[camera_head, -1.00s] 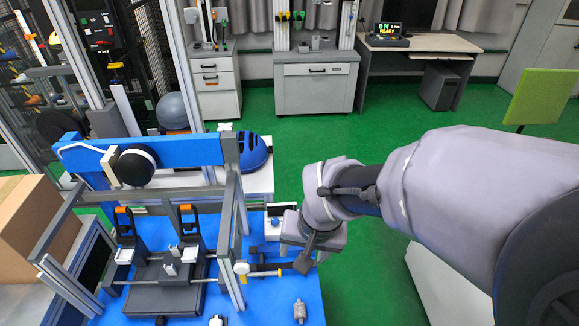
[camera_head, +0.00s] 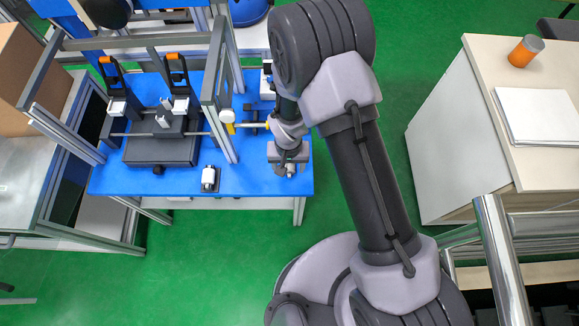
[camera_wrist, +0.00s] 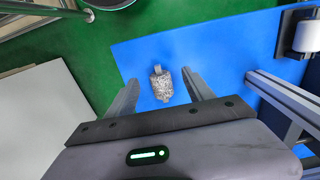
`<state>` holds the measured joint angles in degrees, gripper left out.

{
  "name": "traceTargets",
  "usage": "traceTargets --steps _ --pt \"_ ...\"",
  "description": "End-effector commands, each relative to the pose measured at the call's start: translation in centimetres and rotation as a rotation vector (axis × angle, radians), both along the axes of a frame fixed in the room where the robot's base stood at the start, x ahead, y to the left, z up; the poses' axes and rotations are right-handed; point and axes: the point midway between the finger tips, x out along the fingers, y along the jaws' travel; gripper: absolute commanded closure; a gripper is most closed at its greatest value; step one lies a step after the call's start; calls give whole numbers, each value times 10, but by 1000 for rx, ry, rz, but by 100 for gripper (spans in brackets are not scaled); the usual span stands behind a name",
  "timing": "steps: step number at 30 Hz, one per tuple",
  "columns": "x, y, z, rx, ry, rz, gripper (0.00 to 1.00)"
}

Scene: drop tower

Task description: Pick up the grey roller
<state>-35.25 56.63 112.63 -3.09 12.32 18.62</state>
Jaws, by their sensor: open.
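The grey roller (camera_wrist: 160,86) has a rough, speckled body with a narrower stub at its end. It lies on the blue table top (camera_wrist: 225,50), near the table's edge. My gripper (camera_wrist: 160,78) is open, and the roller shows between its two fingers in the wrist view, with a gap on each side. The wrist view does not settle how far above the roller the fingers are. In the head view my gripper (camera_head: 289,167) is over the right front of the table, and the roller (camera_head: 290,171) is mostly hidden under it.
A white roller in a dark holder (camera_head: 209,178) stands left of my gripper. An aluminium frame post (camera_head: 222,135) and a yellow-and-black handled tool (camera_head: 252,125) are close by. A cabinet with a pale top (camera_head: 470,130) stands to the right, with green floor between.

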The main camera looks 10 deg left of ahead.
Motion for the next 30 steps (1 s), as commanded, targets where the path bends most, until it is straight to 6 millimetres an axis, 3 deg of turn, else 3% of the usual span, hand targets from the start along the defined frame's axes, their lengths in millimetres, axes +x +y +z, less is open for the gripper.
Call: traceTargets --steps 6,13,23,30 --pt "0 -2 -45 -2 3 -1 39" --pt "1 -2 -47 0 1 0 39" --pt "1 -2 -47 0 1 0 100" --pt "1 -2 -47 0 1 0 100"
